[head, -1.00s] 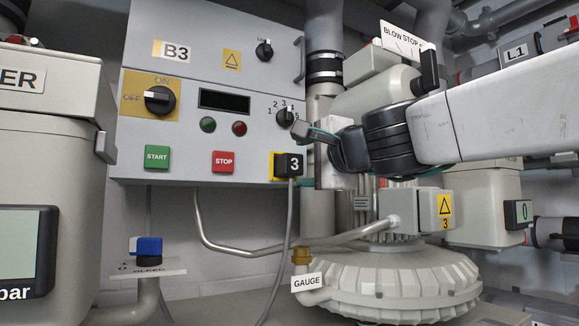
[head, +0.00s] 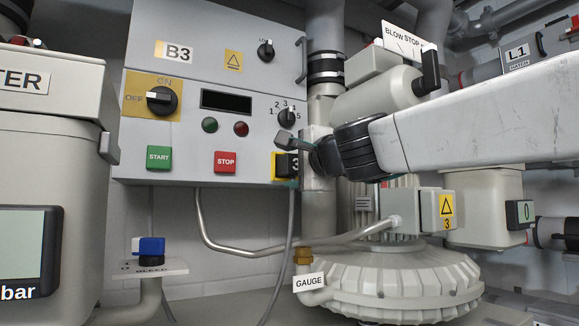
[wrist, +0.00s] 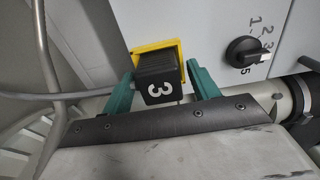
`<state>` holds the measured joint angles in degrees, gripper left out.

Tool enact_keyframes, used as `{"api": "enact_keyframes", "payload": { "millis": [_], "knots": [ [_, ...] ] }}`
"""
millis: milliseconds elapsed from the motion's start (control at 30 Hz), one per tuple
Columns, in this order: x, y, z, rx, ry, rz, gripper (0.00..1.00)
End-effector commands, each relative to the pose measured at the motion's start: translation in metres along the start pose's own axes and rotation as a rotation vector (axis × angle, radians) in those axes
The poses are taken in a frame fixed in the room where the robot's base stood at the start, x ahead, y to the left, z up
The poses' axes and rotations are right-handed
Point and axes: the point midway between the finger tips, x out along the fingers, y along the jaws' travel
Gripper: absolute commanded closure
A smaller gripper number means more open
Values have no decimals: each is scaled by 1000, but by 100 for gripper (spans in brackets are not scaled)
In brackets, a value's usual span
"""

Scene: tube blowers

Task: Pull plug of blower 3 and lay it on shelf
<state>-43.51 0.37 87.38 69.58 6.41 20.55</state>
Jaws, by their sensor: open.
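The black plug (head: 285,166) marked 3 sits in its yellow-edged socket at the lower right of the B3 panel. A grey cable (head: 289,225) hangs below it. In the wrist view the plug (wrist: 158,80) stands between the teal fingers of my gripper (wrist: 161,84). In the head view my gripper (head: 293,161) partly covers the plug. The shelf cannot be made out for certain.
The panel's ON/OFF switch (head: 154,99) points to OFF. Green START (head: 158,158) and red STOP (head: 225,161) buttons lie left of the plug. A vertical pipe (head: 319,205) and the ribbed blower (head: 390,278) stand close on the right. A selector knob (wrist: 243,51) is near the gripper.

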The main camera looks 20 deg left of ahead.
Motion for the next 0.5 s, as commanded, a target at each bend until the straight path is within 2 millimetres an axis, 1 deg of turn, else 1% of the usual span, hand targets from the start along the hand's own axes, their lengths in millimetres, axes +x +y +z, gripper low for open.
{"api": "enact_keyframes", "payload": {
  "millis": [200,233,267,300,367,400,433,500],
  "knots": [
    [0,0,0,0,0,0,40],
    [0,0,0,0,0,0,43],
    [0,0,0,0,0,0,51],
    [0,0,0,0,0,0,62],
    [0,0,0,0,0,0,79],
    [0,0,0,0,0,0,90],
    [0,0,0,0,0,0,93],
    [0,0,0,0,0,0,93]
  ]
}}
